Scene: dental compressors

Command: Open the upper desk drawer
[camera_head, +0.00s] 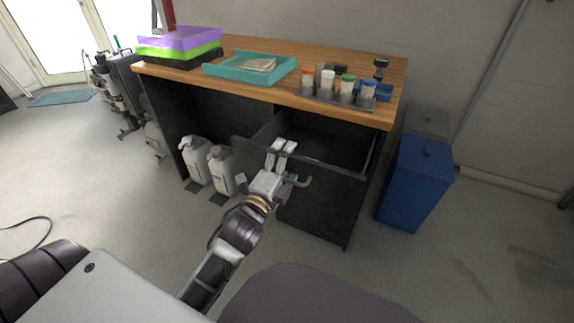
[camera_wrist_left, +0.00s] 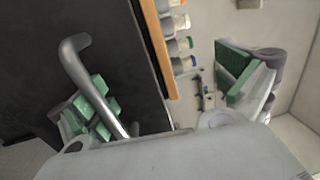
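The dark upper desk drawer (camera_head: 322,201) stands pulled out from the wooden-topped desk (camera_head: 345,101), and its inside shows behind the front panel. Its grey bar handle (camera_head: 299,182) is on the front; it also shows in the left wrist view (camera_wrist_left: 84,72). My left gripper (camera_head: 281,150) is at the drawer front beside the handle. In the left wrist view its green-padded fingers (camera_wrist_left: 168,92) are spread wide, with the handle near the left finger. Whether a finger touches the handle is unclear. My right gripper is not in view.
On the desktop are a teal tray (camera_head: 222,70), stacked purple and green trays (camera_head: 180,40) and a rack of bottles (camera_head: 340,97). White jugs (camera_head: 221,170) stand under the desk. A blue bin (camera_head: 412,185) stands right of the drawer. The floor in front at right is clear.

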